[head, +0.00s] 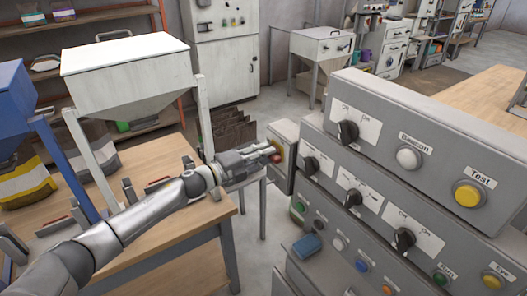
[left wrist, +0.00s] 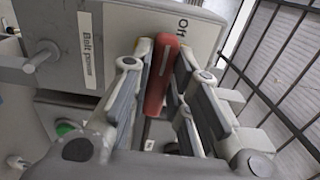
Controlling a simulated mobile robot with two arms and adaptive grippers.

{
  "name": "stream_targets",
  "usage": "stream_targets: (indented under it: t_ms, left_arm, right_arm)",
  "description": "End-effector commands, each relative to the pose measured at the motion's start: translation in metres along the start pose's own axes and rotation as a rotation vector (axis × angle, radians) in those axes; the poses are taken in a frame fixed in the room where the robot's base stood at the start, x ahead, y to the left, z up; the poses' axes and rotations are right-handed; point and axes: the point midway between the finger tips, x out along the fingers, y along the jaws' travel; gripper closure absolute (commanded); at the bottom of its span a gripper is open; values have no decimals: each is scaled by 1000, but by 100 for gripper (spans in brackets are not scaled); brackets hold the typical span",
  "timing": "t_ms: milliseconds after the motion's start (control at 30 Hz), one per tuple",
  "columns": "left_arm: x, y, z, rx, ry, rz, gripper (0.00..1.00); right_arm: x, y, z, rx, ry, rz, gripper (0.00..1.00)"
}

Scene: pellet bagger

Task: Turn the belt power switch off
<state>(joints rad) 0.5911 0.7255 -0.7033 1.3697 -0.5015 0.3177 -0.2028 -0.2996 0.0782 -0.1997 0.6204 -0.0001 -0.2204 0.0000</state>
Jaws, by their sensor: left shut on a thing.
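The belt power switch is a grey box (head: 284,143) at the left end of the control panels in the head view. In the left wrist view its box (left wrist: 205,40) carries a "Belt power" label (left wrist: 88,46) and lettering that reads "Of", partly hidden. Its red handle (left wrist: 159,78) lies between the fingers of my left gripper (left wrist: 160,85), with one end close to that lettering. My left gripper also shows in the head view (head: 272,153), reaching the box from the left, shut on the handle. The handle's pivot is hidden. My right gripper is not in view.
Tiered grey panels (head: 410,150) with black knobs, a Beacon button and a yellow Test button (head: 468,194) stand close on the right. A white hopper (head: 125,75) stands over a wooden table (head: 185,225) on the left. Dark mesh (left wrist: 285,75) is near my left gripper.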

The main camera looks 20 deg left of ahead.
Motion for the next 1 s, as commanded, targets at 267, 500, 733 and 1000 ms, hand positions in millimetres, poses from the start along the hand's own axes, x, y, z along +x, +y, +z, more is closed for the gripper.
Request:
stream_targets:
  t_ms: [267, 500, 733, 1000]
  left_arm:
    - [1, -1, 0, -39, 1, -3, 100]
    - [1, -1, 0, -42, 1, -4, 100]
    - [1, -1, 0, -41, 1, -3, 66]
    - [0, 0, 0, -39, 1, -1, 61]
  right_arm:
    - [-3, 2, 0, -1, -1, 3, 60]
    - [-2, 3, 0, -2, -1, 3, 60]
    - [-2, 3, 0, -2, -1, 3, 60]
    - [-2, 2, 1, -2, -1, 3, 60]
